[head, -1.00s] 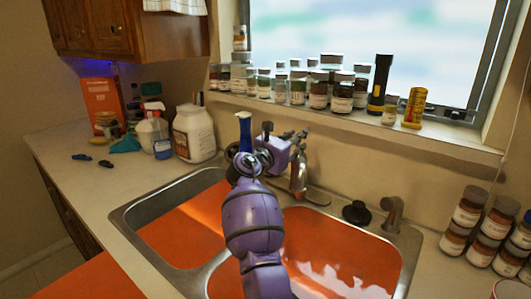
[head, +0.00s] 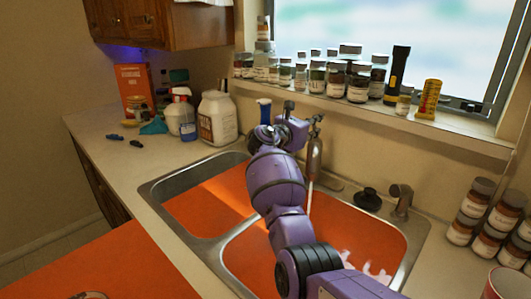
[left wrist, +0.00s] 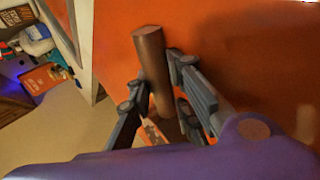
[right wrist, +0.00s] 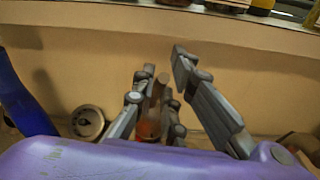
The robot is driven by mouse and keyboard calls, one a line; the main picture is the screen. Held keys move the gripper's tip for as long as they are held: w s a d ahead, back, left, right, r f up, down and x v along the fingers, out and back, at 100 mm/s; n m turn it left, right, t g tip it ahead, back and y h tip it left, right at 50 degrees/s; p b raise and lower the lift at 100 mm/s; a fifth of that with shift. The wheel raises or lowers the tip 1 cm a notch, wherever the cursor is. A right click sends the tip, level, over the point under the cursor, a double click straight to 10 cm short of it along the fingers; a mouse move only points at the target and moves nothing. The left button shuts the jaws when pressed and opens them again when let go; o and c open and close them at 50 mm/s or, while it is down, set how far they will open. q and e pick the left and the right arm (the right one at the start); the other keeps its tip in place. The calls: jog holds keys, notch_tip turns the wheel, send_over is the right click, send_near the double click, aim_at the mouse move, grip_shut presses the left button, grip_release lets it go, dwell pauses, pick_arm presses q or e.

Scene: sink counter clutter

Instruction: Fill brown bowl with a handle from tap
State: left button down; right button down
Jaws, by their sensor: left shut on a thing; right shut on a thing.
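A brown cylindrical handle (left wrist: 150,55), likely the bowl's, stands between the fingers of my left gripper (left wrist: 160,88), shut on it in the left wrist view. I cannot make out the bowl itself. The left gripper is not seen in the head view. The metal tap (head: 315,155) stands behind the right sink basin (head: 345,228). A thin pale streak, probably water, drops below its spout. My right gripper (head: 288,130) is beside the tap; in the right wrist view it is shut on a brownish bar (right wrist: 158,88), apparently the tap's lever.
The left basin (head: 205,205) is empty. A blue bottle (head: 264,110) is close behind the right gripper. A white jug (head: 217,118) and spray bottle (head: 181,113) stand at the left. Jars (head: 358,87) line the sill; stacked jars (head: 472,212) stand at the right.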

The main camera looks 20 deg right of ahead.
pick_arm(q)
jog(key=shift+t, duration=0.3)
jog(key=r, duration=0.2)
jog(key=w+r+p, duration=0.1)
jog(key=r, duration=0.1)
jog(key=shift+r, duration=0.2)
pick_arm(e)
jog(key=shift+w+a+r, duration=0.1)
jog(key=shift+w+r, duration=0.15)
jog(key=shift+r, duration=0.45)
pick_arm(q)
jog(key=shift+w+a, duration=0.15)
pick_arm(e)
jog(key=shift+w+f, duration=0.1)
jog(key=shift+f, duration=0.1)
jog(key=c, duration=2.2)
grip_release()
jog(key=o, duration=0.3)
jog(key=shift+w+f, duration=0.1)
pick_arm(q)
jog(key=shift+w, duration=0.1)
pick_arm(e)
jog(key=shift+o, duration=0.3)
jog(key=shift+f, duration=0.15)
